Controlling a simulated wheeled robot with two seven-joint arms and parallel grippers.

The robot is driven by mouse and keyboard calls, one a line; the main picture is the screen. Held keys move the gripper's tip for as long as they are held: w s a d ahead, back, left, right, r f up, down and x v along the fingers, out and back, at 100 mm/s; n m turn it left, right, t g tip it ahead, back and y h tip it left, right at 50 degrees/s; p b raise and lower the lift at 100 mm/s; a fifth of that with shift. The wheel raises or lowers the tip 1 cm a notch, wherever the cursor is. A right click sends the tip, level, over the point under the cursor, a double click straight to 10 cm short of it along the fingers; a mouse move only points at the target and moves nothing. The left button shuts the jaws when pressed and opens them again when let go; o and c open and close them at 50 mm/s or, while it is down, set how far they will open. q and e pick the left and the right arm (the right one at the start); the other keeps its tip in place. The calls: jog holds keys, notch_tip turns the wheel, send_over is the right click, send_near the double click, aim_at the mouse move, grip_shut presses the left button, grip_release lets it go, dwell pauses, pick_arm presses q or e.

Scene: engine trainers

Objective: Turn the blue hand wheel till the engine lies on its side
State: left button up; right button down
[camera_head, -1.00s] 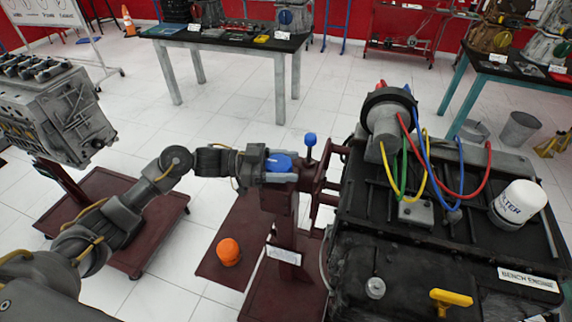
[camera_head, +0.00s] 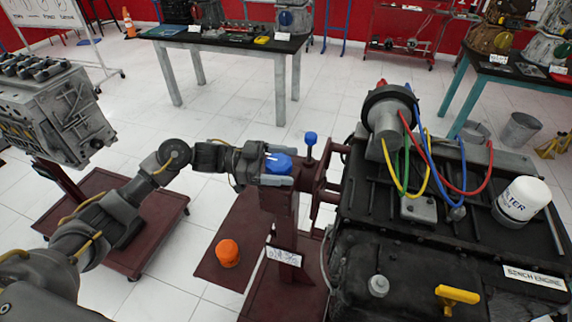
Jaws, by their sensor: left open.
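The blue hand wheel (camera_head: 279,163) is on top of the dark red stand post (camera_head: 284,212) in the middle of the view. My left gripper (camera_head: 274,171) is open at the wheel's left and near side, and its fingers hide part of the wheel. I cannot tell whether they touch it. The engine (camera_head: 405,245) is mounted on the stand at the right, a broad dark face upward, with a white filter (camera_head: 523,199), coloured cables and a yellow handle (camera_head: 457,295). My right gripper is not in view.
A blue knob (camera_head: 310,138) stands just right of the wheel. An orange object (camera_head: 228,253) is on the stand's base. Another engine (camera_head: 55,115) stands at the left on a wheeled base. A table (camera_head: 225,46) is behind, with clear floor before it.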

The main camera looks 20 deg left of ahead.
pick_arm(q)
jog(key=s+a+b, duration=0.1)
jog(key=a+b, duration=0.2)
jog(key=a, duration=0.7)
jog(key=shift+s, duration=0.2)
